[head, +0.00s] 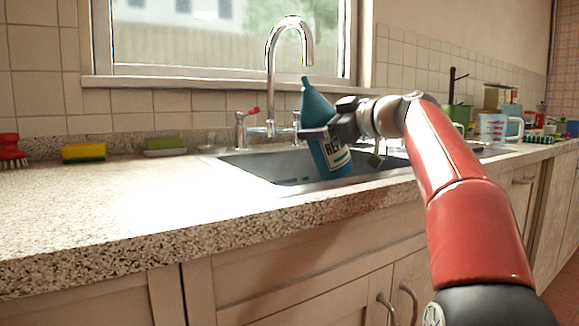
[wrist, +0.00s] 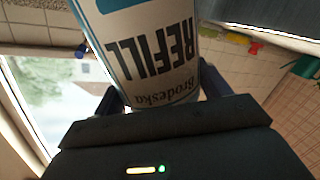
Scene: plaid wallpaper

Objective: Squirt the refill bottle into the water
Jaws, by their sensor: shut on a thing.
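The refill bottle (head: 319,108) is teal with a tapered nozzle and a white label. In the head view it is over the sink (head: 262,165), nozzle up and tilted a little to the left. My gripper (head: 326,134) is shut around the bottle from the right side. In the wrist view the bottle (wrist: 150,45) fills the space between the fingers, its "REFILL" label upside down. The sink's floor is mostly hidden by its front rim, so I cannot tell whether water is in it.
A chrome faucet (head: 271,75) rises close behind the bottle, with a red-marked tap (head: 243,128) to its left. Sponges (head: 84,153) and a red brush (head: 11,150) lie at the left back. A measuring cup (head: 493,128) stands right. The left front counter (head: 110,205) is clear.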

